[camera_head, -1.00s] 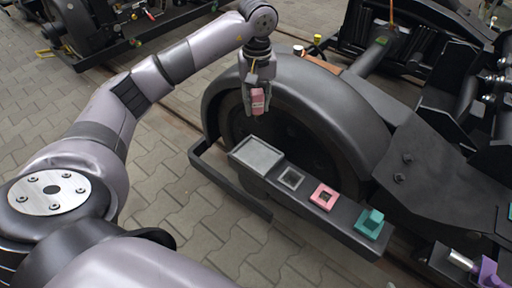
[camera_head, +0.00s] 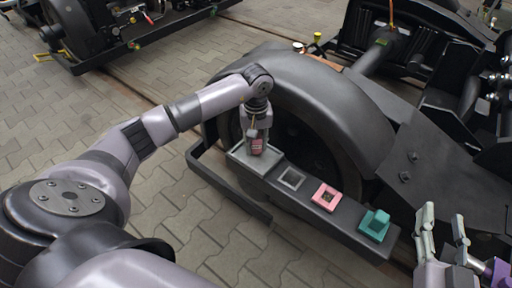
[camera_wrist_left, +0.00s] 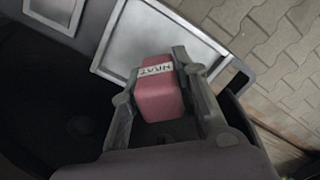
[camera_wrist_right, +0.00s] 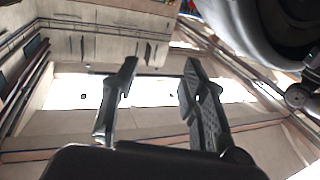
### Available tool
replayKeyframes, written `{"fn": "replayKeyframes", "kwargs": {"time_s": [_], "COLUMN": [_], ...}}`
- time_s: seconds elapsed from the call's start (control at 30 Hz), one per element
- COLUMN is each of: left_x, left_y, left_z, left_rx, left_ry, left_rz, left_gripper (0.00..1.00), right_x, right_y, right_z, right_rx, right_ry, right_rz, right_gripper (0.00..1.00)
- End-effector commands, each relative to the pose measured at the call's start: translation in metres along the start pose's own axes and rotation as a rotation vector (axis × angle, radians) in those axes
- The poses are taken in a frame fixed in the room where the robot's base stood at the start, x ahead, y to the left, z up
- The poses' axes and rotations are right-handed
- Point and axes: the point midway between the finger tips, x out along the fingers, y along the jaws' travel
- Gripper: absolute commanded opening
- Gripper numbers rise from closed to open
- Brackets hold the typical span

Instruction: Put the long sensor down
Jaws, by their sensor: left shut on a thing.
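The long sensor looks to be the pink block (camera_head: 257,145) with a white label, held in my left gripper (camera_head: 256,148). In the left wrist view the pink block (camera_wrist_left: 160,92) sits between both fingers of the left gripper (camera_wrist_left: 158,85), label up. The block is just above or on the large grey tray (camera_head: 238,158) at the left end of the dark bar; I cannot tell whether it touches. The tray's pale floor (camera_wrist_left: 150,35) shows beyond the block. My right gripper (camera_head: 443,232) is open and empty at the lower right; its spread fingers show in the right wrist view (camera_wrist_right: 158,85).
Along the dark bar (camera_head: 345,230) sit a small grey square frame (camera_head: 291,179), a pink square holder (camera_head: 325,197) and a teal holder with a teal block (camera_head: 374,224). The wheel cover (camera_head: 300,85) rises close behind the bar. Paved floor lies open in front.

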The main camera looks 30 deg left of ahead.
Motion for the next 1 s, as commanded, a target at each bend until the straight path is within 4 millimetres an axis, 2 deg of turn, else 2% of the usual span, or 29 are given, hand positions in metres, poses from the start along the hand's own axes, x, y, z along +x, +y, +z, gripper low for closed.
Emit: {"fn": "replayKeyframes", "kwargs": {"time_s": [0.03,0.13,0.67,0.7,1.0], "left_x": [0.008,0.012,0.015,0.015,0.015], "left_y": [0.0,0.0,0.0,0.0,0.0], "left_z": [0.001,0.0,0.0,0.0,0.0], "left_rx": [-0.001,0.0,0.0,0.0,0.0], "left_ry": [-0.001,0.0,0.001,0.001,0.0], "left_rz": [-0.001,0.001,0.0,0.0,0.0], "left_gripper": [0.0,0.0,0.0,0.28,0.48], "right_x": [0.001,0.001,0.001,0.001,0.001], "right_y": [-0.001,-0.002,-0.003,-0.003,-0.003], "right_z": [-0.004,-0.012,-0.022,-0.023,-0.023], "right_rx": [0.001,0.002,0.003,0.003,0.003], "right_ry": [0.032,0.072,0.122,0.127,0.125], "right_rz": [-0.002,-0.004,-0.006,-0.007,-0.007], "right_gripper": [0.4,0.4,0.4,0.4,0.4]}}
